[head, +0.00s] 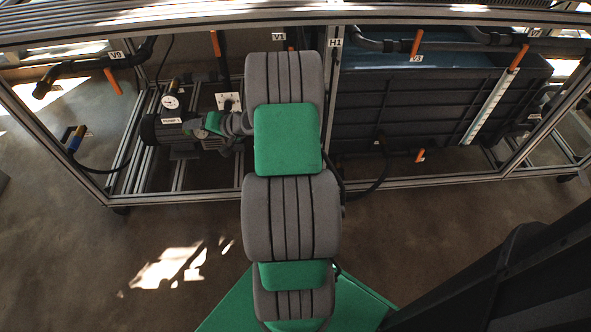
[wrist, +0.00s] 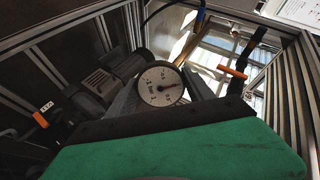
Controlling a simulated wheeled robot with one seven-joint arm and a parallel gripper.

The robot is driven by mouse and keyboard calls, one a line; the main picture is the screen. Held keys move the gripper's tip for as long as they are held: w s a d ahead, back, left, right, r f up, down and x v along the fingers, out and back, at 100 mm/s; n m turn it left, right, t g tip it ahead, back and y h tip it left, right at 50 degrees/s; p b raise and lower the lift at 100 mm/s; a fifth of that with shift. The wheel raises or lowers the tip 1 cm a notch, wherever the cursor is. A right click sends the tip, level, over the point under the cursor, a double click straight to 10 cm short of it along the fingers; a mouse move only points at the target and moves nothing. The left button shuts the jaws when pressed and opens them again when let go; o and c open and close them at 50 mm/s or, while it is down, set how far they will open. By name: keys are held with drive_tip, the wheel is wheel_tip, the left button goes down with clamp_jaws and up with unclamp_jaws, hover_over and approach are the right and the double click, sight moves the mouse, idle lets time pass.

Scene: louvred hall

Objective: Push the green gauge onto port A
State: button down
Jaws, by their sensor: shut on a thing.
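No green shows on the gauge in this view. In the head view my gripper (head: 197,131) is beside the pump, small and partly hidden by my wrist. A white plate (head: 228,101) with dark spots stands just behind my wrist. I cannot read a port A label, and I cannot tell whether the gauge touches a port.
The pump (head: 172,128) sits inside a metal frame (head: 190,197), with a white dial (head: 170,101) above it. A dark tank (head: 420,95) fills the right side. Pipes with orange handles (head: 113,81) run along the top. A black hose hangs near my arm. The floor in front is clear.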

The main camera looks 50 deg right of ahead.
drive_tip(key=s+d+f+m+h+b, duration=0.6)
drive_tip(key=s+d+f+h+b, duration=0.15)
drive_tip(key=s+d, duration=0.3)
drive_tip(key=s+d+f+m+h+b, duration=0.6)
drive_tip(key=s+d+f+h, duration=0.3)
drive_tip(key=d, duration=0.3)
drive_tip(key=p+x, duration=0.5)
drive_tip(key=x, duration=0.3)
drive_tip(key=shift+w+p, duration=0.35)
drive_tip(key=shift+w, duration=0.05)
drive_tip(key=shift+w, duration=0.15)
drive_tip(key=shift+p+x, duration=1.2)
drive_tip(key=shift+x, duration=0.05)
